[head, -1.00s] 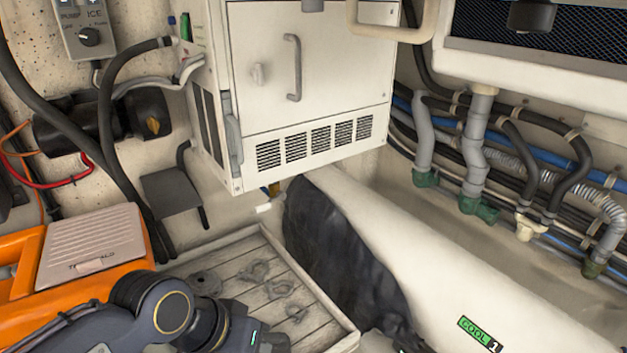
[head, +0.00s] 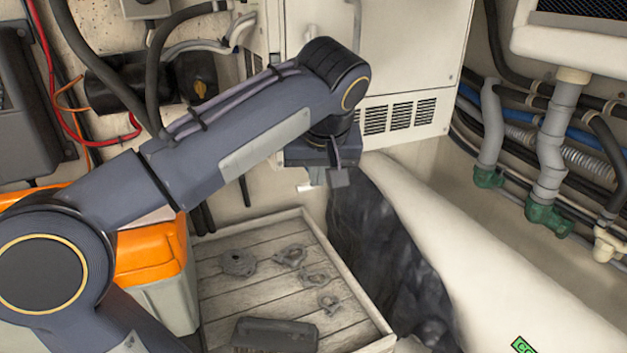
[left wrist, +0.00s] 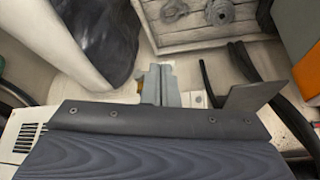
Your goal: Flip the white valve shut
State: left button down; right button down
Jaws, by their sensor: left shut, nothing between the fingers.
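The white valve handle (head: 304,188) is a small white lever low behind the wooden tray, below the white cabinet. My left gripper (head: 319,176) is beside it, reaching down past the cabinet's lower edge, with its pale grey fingers just right of the handle. In the left wrist view the fingers (left wrist: 160,86) are together with nothing held. A bit of brass-coloured valve body (left wrist: 140,87) shows at their left side. The fingers and arm hide most of the valve, so I cannot tell whether they touch it. My right gripper is out of view.
The white cabinet (head: 420,60) overhangs the area closely. A wooden tray (head: 370,315) with grey parts lies in front, beside an orange-lidded box (head: 150,255). A dark cloth-like mass (head: 385,250) and a long white hull form (head: 470,250) lie right. Hoses line both walls.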

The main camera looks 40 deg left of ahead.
pick_arm(q)
jog(key=w+r+n, duration=0.1)
jog(key=w+r+n+y, duration=0.1)
jog(key=w+r+n+y+b, duration=0.1)
jog(key=r+n, duration=0.1)
jog(key=shift+w+a+g, duration=0.15)
jog(key=shift+a+g, duration=0.15)
jog(key=shift+a, duration=0.1)
jog(key=shift+f, duration=0.1)
jog(key=x, duration=1)
jog(key=shift+b, duration=0.4)
